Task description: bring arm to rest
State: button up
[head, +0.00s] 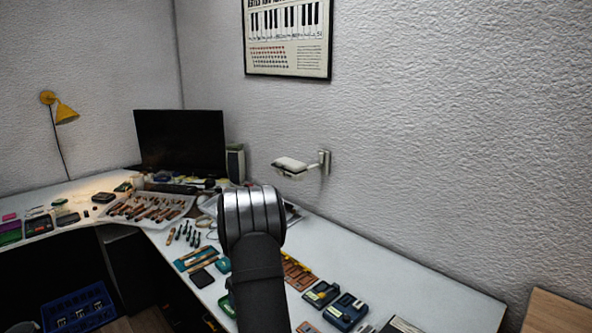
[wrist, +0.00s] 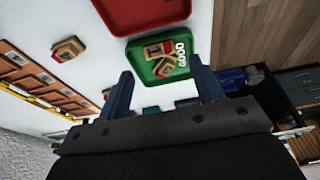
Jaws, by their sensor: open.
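My arm (head: 255,230) rises in the middle of the head view, in front of the white workbench; the gripper itself does not show there. In the wrist view my gripper (wrist: 163,90) is open, its two dark blue fingers wide apart with nothing held between them. Beyond the fingers a green tray (wrist: 133,57) holds several small wooden blocks (wrist: 162,62) and some white rings. A red tray (wrist: 115,14) lies beside the green one. The fingers appear apart from the trays.
The white workbench (head: 440,300) carries tools, cases and boards. A monitor (head: 180,142) and speaker (head: 235,163) stand at the back. A wall-mounted white device (head: 292,165) juts out above my arm. A blue crate (head: 80,308) is on the floor. A wooden surface (head: 555,315) is at lower right.

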jog(key=x, duration=0.5)
notch_tip(320, 180, up, 4)
jog(key=shift+f, duration=0.25)
jog(key=shift+r, duration=0.35)
jog(key=shift+s+d+r, duration=0.1)
jog(key=shift+d+r, duration=0.2)
